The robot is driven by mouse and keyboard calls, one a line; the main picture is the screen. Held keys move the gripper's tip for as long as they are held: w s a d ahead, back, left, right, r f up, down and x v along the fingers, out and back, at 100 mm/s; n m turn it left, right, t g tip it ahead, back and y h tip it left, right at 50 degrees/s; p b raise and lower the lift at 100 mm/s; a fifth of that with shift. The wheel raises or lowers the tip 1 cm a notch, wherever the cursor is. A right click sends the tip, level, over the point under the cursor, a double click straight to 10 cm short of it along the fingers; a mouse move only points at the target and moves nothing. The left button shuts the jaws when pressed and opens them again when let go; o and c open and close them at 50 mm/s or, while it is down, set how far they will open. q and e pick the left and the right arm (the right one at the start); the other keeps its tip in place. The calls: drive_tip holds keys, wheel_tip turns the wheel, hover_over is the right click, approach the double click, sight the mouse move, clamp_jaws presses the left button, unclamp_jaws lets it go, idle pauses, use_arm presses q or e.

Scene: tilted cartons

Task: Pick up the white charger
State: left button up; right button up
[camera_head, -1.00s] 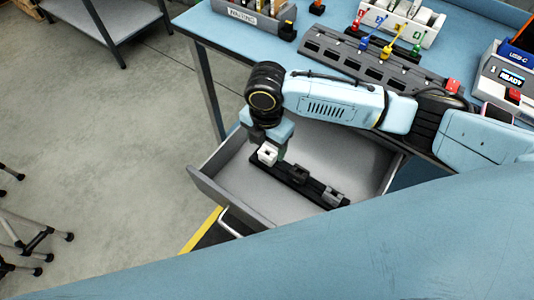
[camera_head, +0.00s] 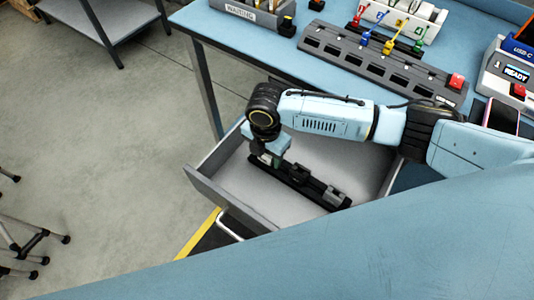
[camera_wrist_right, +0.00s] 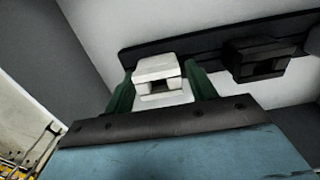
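The white charger (camera_wrist_right: 158,72) sits in a black rack (camera_wrist_right: 215,37) inside the open drawer (camera_head: 222,193). In the right wrist view it lies between the two green fingers of my right gripper (camera_wrist_right: 160,82), one on each side and very near it. The fingers look open around it; firm contact does not show. In the head view my right gripper (camera_head: 267,158) points down at the left end of the rack and hides most of the charger. My left gripper is not in view.
A black block (camera_wrist_right: 255,58) sits farther along the rack. Above is the blue table (camera_head: 225,28) with a grey slotted holder (camera_head: 345,62), coloured plugs and a READY box (camera_head: 508,75). The drawer floor right of the rack is clear.

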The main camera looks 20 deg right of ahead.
sight(266, 155)
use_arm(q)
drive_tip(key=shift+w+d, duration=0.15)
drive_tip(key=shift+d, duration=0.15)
use_arm(e)
drive_tip(key=c, duration=0.8)
drive_tip(key=shift+o, duration=0.2)
drive_tip(key=shift+r, duration=0.1)
